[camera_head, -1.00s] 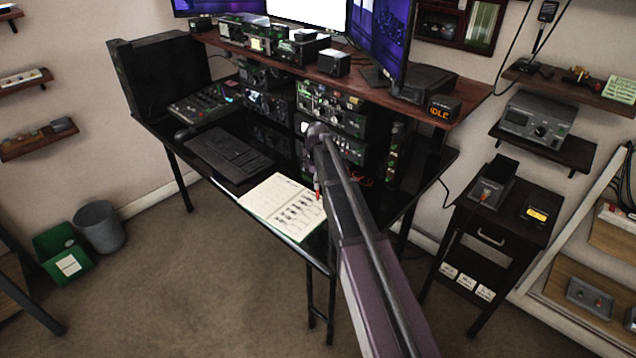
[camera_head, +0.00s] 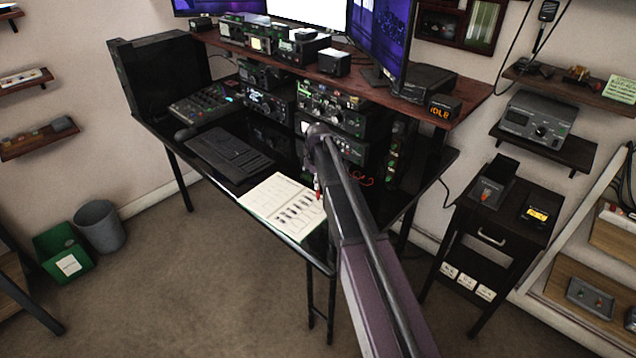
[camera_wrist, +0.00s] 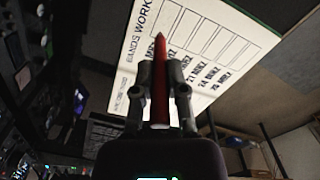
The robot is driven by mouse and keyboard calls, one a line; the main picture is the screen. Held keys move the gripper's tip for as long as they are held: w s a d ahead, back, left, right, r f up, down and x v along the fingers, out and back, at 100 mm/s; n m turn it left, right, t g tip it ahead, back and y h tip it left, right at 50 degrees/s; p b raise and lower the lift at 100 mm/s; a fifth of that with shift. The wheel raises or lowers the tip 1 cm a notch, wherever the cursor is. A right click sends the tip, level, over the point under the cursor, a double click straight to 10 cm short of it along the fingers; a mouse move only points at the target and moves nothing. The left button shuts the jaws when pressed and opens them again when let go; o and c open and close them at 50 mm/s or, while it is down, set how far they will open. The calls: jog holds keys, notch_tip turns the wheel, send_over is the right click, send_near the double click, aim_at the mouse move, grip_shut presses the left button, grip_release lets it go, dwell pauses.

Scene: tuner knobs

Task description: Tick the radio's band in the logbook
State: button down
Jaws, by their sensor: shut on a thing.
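The open logbook (camera_head: 268,196) lies on the front edge of the black desk. In the wrist view its page (camera_wrist: 222,22) shows the heading "BANDS WORK…", rows of MHz labels and boxes. I see no clear tick in the boxes in view. My gripper (camera_wrist: 160,75) is shut on a red pen (camera_wrist: 160,55), whose tip points at the page. In the head view the pen (camera_head: 318,188) is a small red sliver at the logbook's right edge, partly behind my arm. I cannot tell whether the tip touches the paper. Radio sets (camera_head: 335,112) stand under the desk shelf; their settings are too small to read.
A keyboard (camera_head: 228,157) lies left of the logbook. Monitors (camera_head: 382,35) and small boxes stand on the raised shelf (camera_head: 380,92). A dark drawer cabinet (camera_head: 490,235) stands to the right. The floor in front of the desk is clear.

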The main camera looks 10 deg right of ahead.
jog(key=shift+f+b, duration=0.5)
dwell(1.2)
jog(key=shift+s+a, duration=0.1)
jog(key=shift+s, duration=0.45)
dwell(1.2)
jog(key=shift+s+d, duration=0.15)
jog(key=shift+d, duration=0.4)
jog(key=shift+s+d, duration=0.15)
jog(key=shift+d, duration=0.4)
dwell(3.1)
jog(key=shift+r, duration=0.15)
